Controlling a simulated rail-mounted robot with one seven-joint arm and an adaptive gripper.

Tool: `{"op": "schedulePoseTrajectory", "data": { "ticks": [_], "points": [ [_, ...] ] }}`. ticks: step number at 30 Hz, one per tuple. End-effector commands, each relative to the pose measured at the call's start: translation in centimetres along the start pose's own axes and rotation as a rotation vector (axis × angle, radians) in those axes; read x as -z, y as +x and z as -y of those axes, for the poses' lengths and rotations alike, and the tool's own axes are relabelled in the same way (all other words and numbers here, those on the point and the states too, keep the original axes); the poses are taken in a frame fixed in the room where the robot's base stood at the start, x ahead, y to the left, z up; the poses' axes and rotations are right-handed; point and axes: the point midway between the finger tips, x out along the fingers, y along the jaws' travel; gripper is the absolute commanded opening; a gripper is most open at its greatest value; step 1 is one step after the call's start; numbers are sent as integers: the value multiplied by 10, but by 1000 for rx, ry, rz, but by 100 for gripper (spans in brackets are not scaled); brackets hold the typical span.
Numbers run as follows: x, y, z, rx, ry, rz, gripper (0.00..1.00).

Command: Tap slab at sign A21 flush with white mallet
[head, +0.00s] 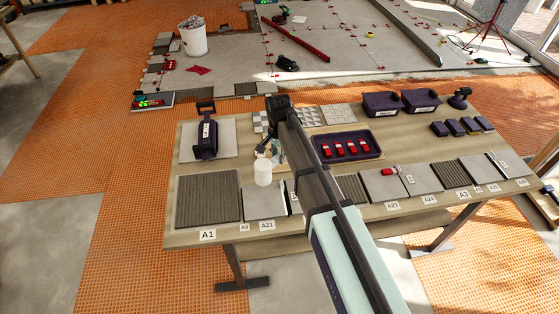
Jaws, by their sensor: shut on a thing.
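The A21 sign (266,226) stands on the table's front edge, to the right of a smaller sign. Behind it lies a light grey slab (262,206), to the right of the large ribbed dark slab at A1. My gripper (268,150) is shut on the white mallet (263,173). The mallet's white cylindrical head is over or at the back part of the slab. I cannot tell whether it touches the slab. My arm covers the slab's right neighbours, and the mallet's handle is mostly hidden at the gripper.
The wooden table (205,245) also holds a purple tray (347,157) with red clamps, a dark purple tool (206,137) on a pale tile at the back left, and purple bins (381,104). More slabs (382,183) with signs line the front right. Tiled floor lies beyond.

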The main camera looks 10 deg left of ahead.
Motion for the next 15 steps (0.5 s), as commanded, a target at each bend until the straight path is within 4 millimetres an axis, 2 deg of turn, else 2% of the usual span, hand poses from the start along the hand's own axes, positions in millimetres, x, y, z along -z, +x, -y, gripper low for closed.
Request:
{"op": "schedulePoseTrajectory", "data": {
  "ticks": [1,3,9,15],
  "points": [
    [-7,-15,-9,-4,0,1,0],
    [-15,-22,-20,-7,2,-2,0],
    [-31,-29,-44,-7,10,-21,0],
    [-38,-26,-56,2,17,-39,0]
  ]
}}
